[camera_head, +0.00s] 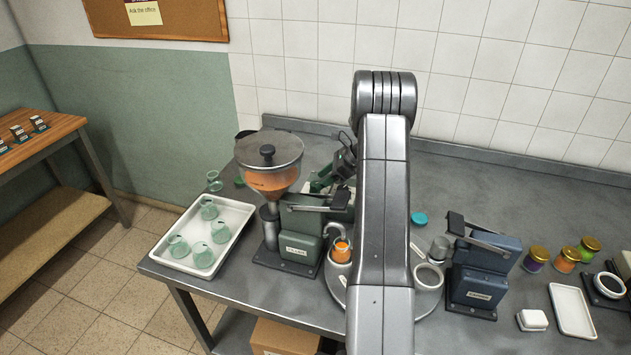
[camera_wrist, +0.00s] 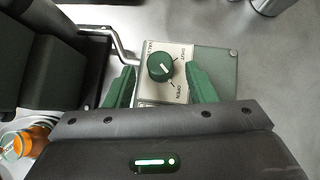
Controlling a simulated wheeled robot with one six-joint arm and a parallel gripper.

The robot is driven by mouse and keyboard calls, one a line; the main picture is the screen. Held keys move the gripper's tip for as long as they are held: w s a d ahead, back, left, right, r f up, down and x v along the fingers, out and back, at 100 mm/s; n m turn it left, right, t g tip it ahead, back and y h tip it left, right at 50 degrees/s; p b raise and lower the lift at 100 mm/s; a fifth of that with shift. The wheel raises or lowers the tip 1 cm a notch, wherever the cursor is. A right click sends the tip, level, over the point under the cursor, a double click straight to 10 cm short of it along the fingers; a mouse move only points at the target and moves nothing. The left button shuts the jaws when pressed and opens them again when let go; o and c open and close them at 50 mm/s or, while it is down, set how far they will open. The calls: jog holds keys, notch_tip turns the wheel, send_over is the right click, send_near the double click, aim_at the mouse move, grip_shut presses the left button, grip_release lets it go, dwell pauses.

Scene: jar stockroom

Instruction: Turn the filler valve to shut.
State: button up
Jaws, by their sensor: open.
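The filler (camera_head: 300,222) stands on the bench, with a clear hopper (camera_head: 270,178) of orange contents. In the wrist view its valve is a round dark green knob (camera_wrist: 161,66) on a pale labelled plate (camera_wrist: 148,88). The knob's white pointer mark faces lower right, towards the lower label, which seems to read OPEN; another label at the upper right seems to read SHUT. My gripper (camera_wrist: 160,74) is open, with one green finger on each side of the knob and gaps between. In the head view my gripper (camera_head: 326,180) is behind the filler, partly hidden.
A jar with orange contents (camera_head: 341,252) stands below the filler's spout on a round turntable (camera_head: 372,272), partly hidden by my arm. A white tray (camera_head: 241,222) of several jars is left. A blue lever machine (camera_head: 478,272) and lidded jars (camera_head: 536,258) are right.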

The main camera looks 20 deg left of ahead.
aim_at(316, 183)
jog(key=shift+p+x, duration=0.4)
jog(key=shift+x, duration=1.65)
jog(key=c, duration=1)
jog(key=shift+o, duration=0.2)
